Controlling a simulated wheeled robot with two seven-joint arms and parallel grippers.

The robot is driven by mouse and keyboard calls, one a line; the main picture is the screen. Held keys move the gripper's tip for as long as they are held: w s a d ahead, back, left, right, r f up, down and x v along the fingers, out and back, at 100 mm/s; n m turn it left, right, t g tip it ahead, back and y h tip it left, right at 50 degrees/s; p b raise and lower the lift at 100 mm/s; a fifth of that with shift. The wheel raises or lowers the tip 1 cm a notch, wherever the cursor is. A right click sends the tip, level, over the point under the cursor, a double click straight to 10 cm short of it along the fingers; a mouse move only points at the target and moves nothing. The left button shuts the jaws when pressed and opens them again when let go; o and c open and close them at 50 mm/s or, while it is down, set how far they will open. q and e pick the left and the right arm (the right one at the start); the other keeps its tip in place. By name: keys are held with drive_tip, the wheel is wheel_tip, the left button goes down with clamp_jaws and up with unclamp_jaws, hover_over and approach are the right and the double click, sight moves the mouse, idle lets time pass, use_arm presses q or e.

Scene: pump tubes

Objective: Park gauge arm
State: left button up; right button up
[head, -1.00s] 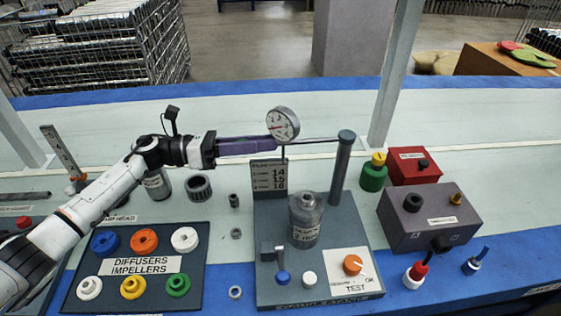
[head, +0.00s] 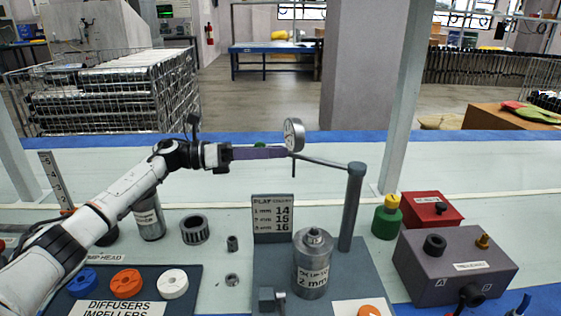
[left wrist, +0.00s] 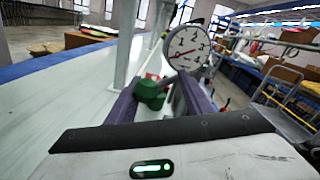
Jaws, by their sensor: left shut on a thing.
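The gauge arm (head: 325,162) is a thin grey bar running left from the top of a grey post (head: 352,210) on the pump stand. At its free end is a round white dial gauge (head: 293,135), with a thin probe hanging below. My left gripper (head: 287,152) has its purple fingers shut on the arm's gauge end, just below the dial. The dial also shows in the left wrist view (left wrist: 188,46), by the fingertips; the exact contact is hidden. The arm points left and somewhat back, away from the pump body (head: 312,265). My right gripper is not in view.
A plate count sign (head: 273,218) stands behind the pump body. A green and yellow container (head: 386,218), a red box (head: 432,209) and a grey box (head: 455,262) stand right of the post.

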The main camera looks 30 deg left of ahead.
use_arm(q)
drive_tip(key=shift+w+d+r, duration=0.2)
drive_tip(key=shift+d+r, duration=0.1)
drive_tip(key=shift+r, duration=0.3)
drive_tip(key=o, duration=1)
drive_tip(key=shift+c, duration=0.4)
drive_tip(key=shift+s+a+f, duration=0.15)
drive_tip(key=shift+s+a, duration=0.2)
drive_tip(key=shift+a, duration=0.15)
drive_tip(key=v, duration=0.9)
drive_tip(key=shift+s+a+f, duration=0.25)
drive_tip(key=shift+a+f, duration=0.05)
drive_tip(key=shift+f, duration=0.1)
